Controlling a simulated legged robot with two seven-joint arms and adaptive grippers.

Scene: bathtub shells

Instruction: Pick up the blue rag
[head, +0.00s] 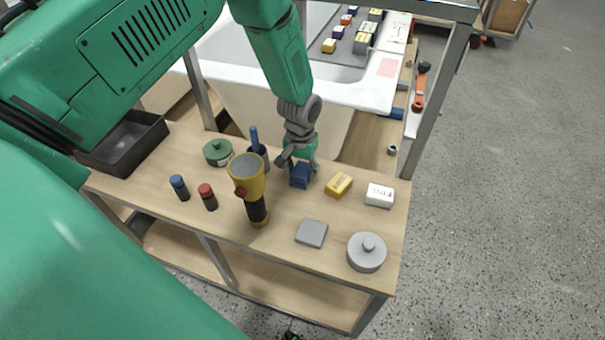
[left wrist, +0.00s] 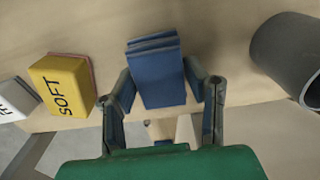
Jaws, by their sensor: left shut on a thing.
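The blue rag (head: 300,178) is a small folded dark blue block on the wooden bench, near the middle of its far side. In the left wrist view the rag (left wrist: 156,72) sits between the two fingers, its layered folded edge facing up in the picture. My left gripper (head: 299,165) reaches down over it from above, and its fingers are shut on the rag's sides; the left wrist view also shows this gripper (left wrist: 162,95). The rag appears at bench level; whether it touches the top is hard to tell. My right gripper is not in view.
A yellow SOFT block (head: 339,184) and a white block (head: 380,196) lie right of the rag. A dark cup (head: 259,160) stands close on its left. A yellow-black flashlight (head: 250,188) stands in front. A grey square (head: 311,233) and a lidded grey tin (head: 366,252) are nearer right.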

